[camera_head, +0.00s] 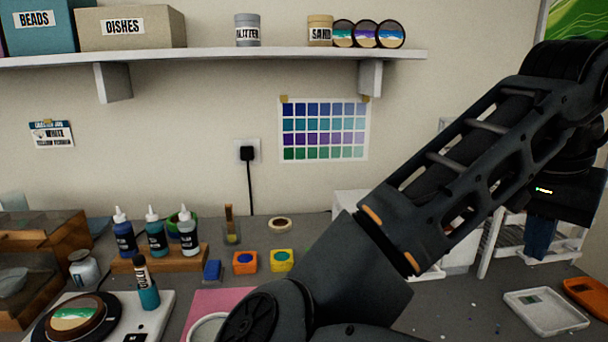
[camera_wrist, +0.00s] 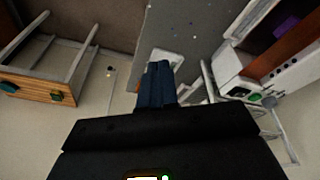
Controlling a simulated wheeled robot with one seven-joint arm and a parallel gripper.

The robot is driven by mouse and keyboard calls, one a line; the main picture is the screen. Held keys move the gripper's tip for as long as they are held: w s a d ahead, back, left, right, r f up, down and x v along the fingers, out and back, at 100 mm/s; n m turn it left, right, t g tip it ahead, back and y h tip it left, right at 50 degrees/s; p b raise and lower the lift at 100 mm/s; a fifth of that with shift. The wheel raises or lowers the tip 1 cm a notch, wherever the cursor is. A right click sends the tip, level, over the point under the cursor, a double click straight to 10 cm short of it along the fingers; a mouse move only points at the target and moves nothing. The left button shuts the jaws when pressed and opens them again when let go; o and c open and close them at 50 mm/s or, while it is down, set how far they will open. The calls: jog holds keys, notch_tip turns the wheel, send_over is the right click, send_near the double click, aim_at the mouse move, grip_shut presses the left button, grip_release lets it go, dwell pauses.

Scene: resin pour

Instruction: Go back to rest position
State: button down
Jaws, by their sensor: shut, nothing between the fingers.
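My gripper (camera_head: 540,243) hangs at the right side of the head view, its dark blue fingers pointing down in front of a white rack. The wrist view also shows the fingers (camera_wrist: 158,68), pressed together with nothing between them. My dark arm crosses the right half of the head view and hides part of the table and the things behind it.
A white tray (camera_head: 545,312) and an orange tray (camera_head: 588,297) lie on the table at right. A white rack (camera_head: 490,245) stands behind. Dye bottles (camera_head: 155,235) stand in a wooden holder at left. A scale (camera_head: 160,309) carries a round mould and a bottle. A shelf (camera_head: 230,56) runs above.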

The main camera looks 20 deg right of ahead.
jog(key=w+d+r+n+t+h, duration=0.15)
jog(key=d+n+h, duration=0.35)
jog(key=d+h, duration=0.6)
jog(key=s+a+f+n+t+y, duration=0.2)
jog(key=a+f+n+t+y, duration=0.5)
jog(key=a+f+n+t, duration=0.8)
jog(key=s+a+f+m+g+y, duration=0.1)
jog(key=s+a+f+m+y, duration=0.1)
jog(key=s+a, duration=0.6)
jog(key=s+a+f+m+g+y, duration=0.1)
jog(key=s+a+f+m+y, duration=0.1)
jog(key=s+a+y, duration=0.3)
jog(key=s+a+f, duration=0.1)
jog(key=s+a, duration=0.3)
jog(key=s, duration=0.5)
jog(key=shift+s+f+m, duration=0.25)
jog(key=shift+s+m, duration=0.05)
jog(key=shift+m, duration=0.1)
